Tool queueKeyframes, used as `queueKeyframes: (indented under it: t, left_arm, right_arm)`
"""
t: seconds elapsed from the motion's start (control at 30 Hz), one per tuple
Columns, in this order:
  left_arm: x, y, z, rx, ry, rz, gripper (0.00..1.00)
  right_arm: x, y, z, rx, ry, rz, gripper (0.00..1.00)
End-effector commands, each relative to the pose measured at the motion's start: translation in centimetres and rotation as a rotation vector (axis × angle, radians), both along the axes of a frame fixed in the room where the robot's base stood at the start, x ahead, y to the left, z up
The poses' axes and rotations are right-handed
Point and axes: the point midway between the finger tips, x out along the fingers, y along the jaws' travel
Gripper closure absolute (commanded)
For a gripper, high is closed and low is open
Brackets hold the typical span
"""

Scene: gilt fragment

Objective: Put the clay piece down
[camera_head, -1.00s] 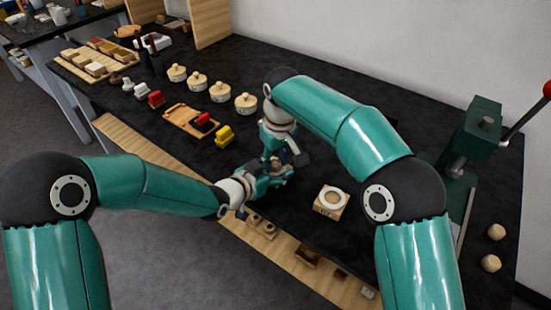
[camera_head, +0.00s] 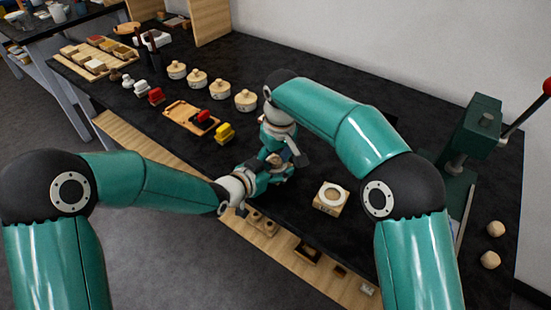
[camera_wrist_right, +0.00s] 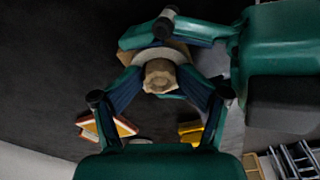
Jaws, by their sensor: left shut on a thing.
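The clay piece (camera_wrist_right: 160,76) shows pale tan and rough-edged in the right wrist view, with a pale ring-like rim and a wood-coloured part behind it. My left gripper (camera_head: 272,172) is shut on it, coming in from the right in the wrist view. My right gripper (camera_wrist_right: 160,88) has a finger on each side of the piece; whether they touch it I cannot tell. In the head view my right gripper (camera_head: 284,156) meets the left one above the black bench, and the piece is mostly hidden there.
A wooden tray (camera_head: 182,118), a yellow stamp-like object (camera_head: 224,134) and several lidded pots (camera_head: 245,100) lie left and behind. A green press (camera_head: 472,140) stands at the right. Bare bench surrounds the block.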

Motion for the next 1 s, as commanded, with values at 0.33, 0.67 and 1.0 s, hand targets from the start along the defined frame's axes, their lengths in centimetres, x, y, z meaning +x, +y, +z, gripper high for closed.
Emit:
queueKeyframes:
  t: [0.33, 0.67, 1.0]
  left_arm:
    - [0.1, 0.1, 0.1, -0.001, -0.003, 0.004, 0.67]
    - [0.1, 0.1, 0.0, 0.0, -0.001, 0.003, 0.67]
    - [0.1, 0.1, 0.0, 0.0, 0.0, 0.002, 0.67]
  right_arm:
    - [-0.1, 0.0, 2.7, 0.002, -0.001, 0.001, 0.4]
    - [-0.8, -0.4, 9.9, 0.004, -0.005, 0.001, 0.4]
    - [-1.2, -0.6, 13.0, 0.002, -0.001, 0.001, 0.4]
